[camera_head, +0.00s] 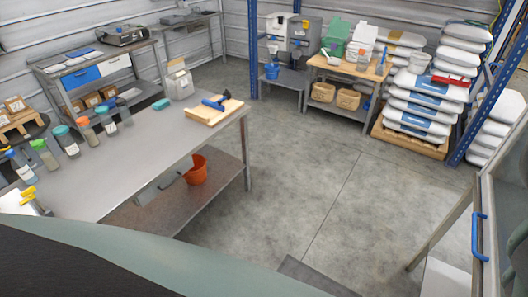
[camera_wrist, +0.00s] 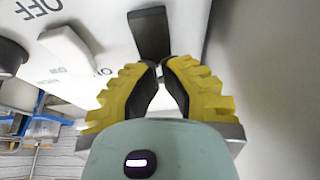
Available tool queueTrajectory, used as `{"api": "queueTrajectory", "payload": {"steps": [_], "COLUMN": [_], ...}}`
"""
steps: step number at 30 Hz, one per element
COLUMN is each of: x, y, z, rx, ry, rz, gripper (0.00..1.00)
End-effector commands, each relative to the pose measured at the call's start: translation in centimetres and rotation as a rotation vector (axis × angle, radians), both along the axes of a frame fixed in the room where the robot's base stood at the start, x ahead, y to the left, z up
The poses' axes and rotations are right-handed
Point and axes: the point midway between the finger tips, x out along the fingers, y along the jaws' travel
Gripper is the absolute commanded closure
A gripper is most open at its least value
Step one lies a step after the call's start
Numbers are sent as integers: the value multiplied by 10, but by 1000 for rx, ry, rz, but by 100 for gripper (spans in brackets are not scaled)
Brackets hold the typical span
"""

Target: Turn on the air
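In the wrist view, a white panel (camera_wrist: 105,20) carries printed OFF labels. A black lever (camera_wrist: 150,35) stands out from it, straight beyond my fingertips. To its left is a white lever (camera_wrist: 68,48), and a dark round knob (camera_wrist: 10,57) is cut by the left edge. My gripper (camera_wrist: 158,64) has yellow ribbed fingers with black pads. Its tips are close together, with a narrow gap at the lower end of the black lever. I cannot tell whether they touch it. No label naming the air shows. The head view does not show my gripper or this panel.
In the head view, a grey workbench (camera_head: 150,150) holds bottles and a wooden tray. A blue handle (camera_head: 479,236) is on a framed glazed unit at the right. Stacked sacks (camera_head: 420,100) stand at the back. The concrete floor (camera_head: 310,165) between is clear.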

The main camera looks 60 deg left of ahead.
Motion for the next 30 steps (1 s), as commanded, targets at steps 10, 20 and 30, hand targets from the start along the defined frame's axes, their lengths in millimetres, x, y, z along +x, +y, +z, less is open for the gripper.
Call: {"api": "queueTrajectory", "payload": {"steps": [10,20,30], "x": [0,2,2], "y": [-2,-6,-6], "z": [-3,-8,-3], "rx": [9,93,92], "ry": [4,40,40], "rz": [-2,-2,-2], "gripper": [100,100,100]}}
